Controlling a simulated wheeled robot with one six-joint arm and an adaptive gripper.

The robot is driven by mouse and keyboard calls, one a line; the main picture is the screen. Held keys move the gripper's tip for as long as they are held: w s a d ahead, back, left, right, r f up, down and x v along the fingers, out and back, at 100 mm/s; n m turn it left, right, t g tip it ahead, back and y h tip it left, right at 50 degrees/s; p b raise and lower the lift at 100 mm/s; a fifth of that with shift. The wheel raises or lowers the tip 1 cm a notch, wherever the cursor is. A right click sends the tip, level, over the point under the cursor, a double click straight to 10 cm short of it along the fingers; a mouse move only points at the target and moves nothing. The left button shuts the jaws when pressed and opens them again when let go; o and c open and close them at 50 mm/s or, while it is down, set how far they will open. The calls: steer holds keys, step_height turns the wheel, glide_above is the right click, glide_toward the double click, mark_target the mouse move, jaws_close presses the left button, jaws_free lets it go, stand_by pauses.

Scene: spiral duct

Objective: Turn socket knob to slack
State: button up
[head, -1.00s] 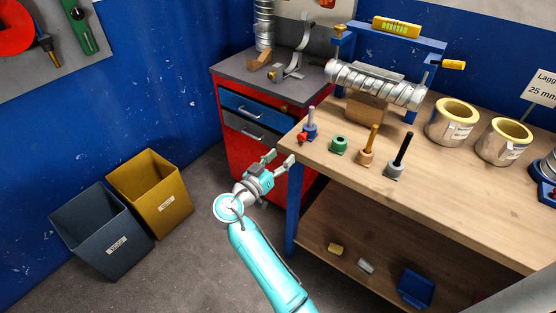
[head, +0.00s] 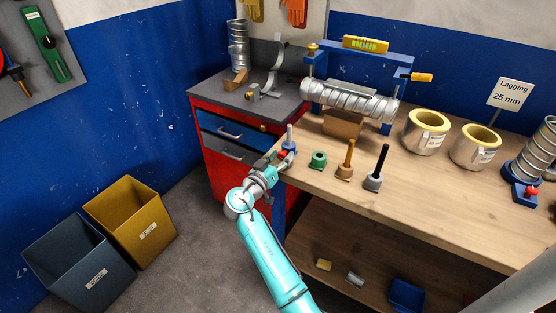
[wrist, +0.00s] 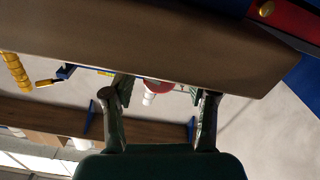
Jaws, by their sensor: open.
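A small blue socket (head: 291,146) with a grey upright post stands at the front left corner of the workbench. Its red knob (head: 282,154) faces my gripper and is partly hidden by it in the head view. My gripper (head: 278,162) is open at the bench corner, close to the knob. In the wrist view a round red part with a pale tip (wrist: 157,87) shows between my two spread fingers (wrist: 158,106); contact cannot be told. Another blue base with a red knob (head: 531,190) holds an upright spiral duct (head: 536,155) at the far right.
Green (head: 318,160), tan (head: 345,172) and grey (head: 373,181) holders stand right of the socket, two with tall rods. A spiral duct (head: 350,101) lies in a blue frame behind. The bench edge (wrist: 150,60) crosses the wrist view. Two bins stand at left.

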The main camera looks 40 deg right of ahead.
steer(key=shift+n, duration=1)
steer(key=m, duration=0.3)
steer(key=shift+m, duration=0.3)
steer(key=shift+a+m, duration=0.4)
steer(key=s+a+n, duration=0.4)
steer(key=a+n, duration=0.1)
steer(key=a, duration=0.6)
steer(key=shift+a, duration=0.3)
steer(key=shift+r, duration=0.1)
steer(key=shift+d, duration=0.1)
